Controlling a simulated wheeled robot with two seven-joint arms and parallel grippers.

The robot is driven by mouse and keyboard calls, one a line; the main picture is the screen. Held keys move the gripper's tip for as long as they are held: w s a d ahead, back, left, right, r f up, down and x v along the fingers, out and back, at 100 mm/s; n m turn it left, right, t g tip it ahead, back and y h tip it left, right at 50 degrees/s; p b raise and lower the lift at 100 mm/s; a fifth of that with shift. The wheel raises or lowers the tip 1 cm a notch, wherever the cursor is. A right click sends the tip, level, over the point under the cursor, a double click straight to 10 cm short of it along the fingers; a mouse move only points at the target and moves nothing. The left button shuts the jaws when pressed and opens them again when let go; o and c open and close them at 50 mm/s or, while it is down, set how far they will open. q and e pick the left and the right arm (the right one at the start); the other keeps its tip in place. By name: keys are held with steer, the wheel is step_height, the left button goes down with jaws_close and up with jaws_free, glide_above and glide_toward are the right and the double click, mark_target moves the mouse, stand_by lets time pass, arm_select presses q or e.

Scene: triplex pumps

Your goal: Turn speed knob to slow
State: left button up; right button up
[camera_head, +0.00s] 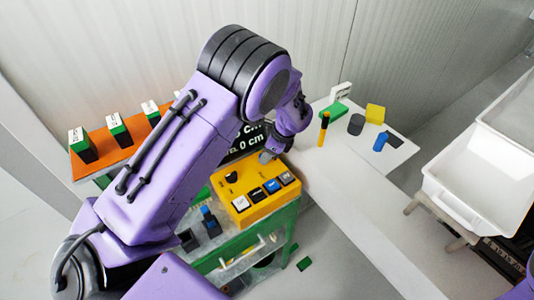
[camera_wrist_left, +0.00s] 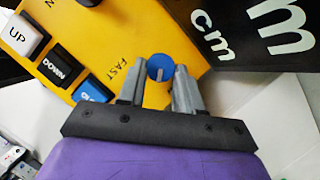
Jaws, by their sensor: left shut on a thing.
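A yellow control box (camera_head: 258,195) stands on the green-framed cart under my left arm. My left gripper (camera_head: 268,156) is at its far corner, beside the dark display. In the left wrist view, a round blue knob (camera_wrist_left: 160,66) sits between the two grey fingertips of my left gripper (camera_wrist_left: 156,82), which is shut on it. The knob's pale pointer mark faces down in that view, toward the gripper's body. The word FAST (camera_wrist_left: 130,76) is printed to the left of the knob. No SLOW label is readable. My right gripper is not in view.
The box also carries UP (camera_wrist_left: 23,35), DOWN (camera_wrist_left: 56,65) and blue (camera_wrist_left: 92,90) buttons, close to the gripper. A black display (camera_wrist_left: 255,35) reading in cm stands right behind it. Coloured blocks lie on a white table (camera_head: 335,165); white bins (camera_head: 480,180) stand at right.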

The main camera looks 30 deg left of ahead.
arm_select(q)
steer(key=n, duration=0.2)
steer(key=n+g, duration=0.1)
steer(key=n+g+h, duration=0.1)
steer(key=n, duration=0.1)
steer(key=shift+w+a+f+n, duration=0.1)
steer(key=shift+w+f+n, duration=0.05)
steer(key=shift+f+n, duration=0.15)
steer(key=n, duration=0.2)
steer(key=n+g+h, duration=0.1)
steer(key=n, duration=0.1)
steer(key=shift+a+n+h, duration=0.2)
steer(key=shift+n+h, duration=0.1)
steer(key=o, duration=1)
steer(key=shift+w, duration=0.1)
steer(key=shift+o, duration=0.2)
steer(key=shift+a+r, duration=0.1)
steer(key=shift+w+r, duration=0.1)
steer(key=b+v, duration=0.3)
steer(key=v, duration=0.7)
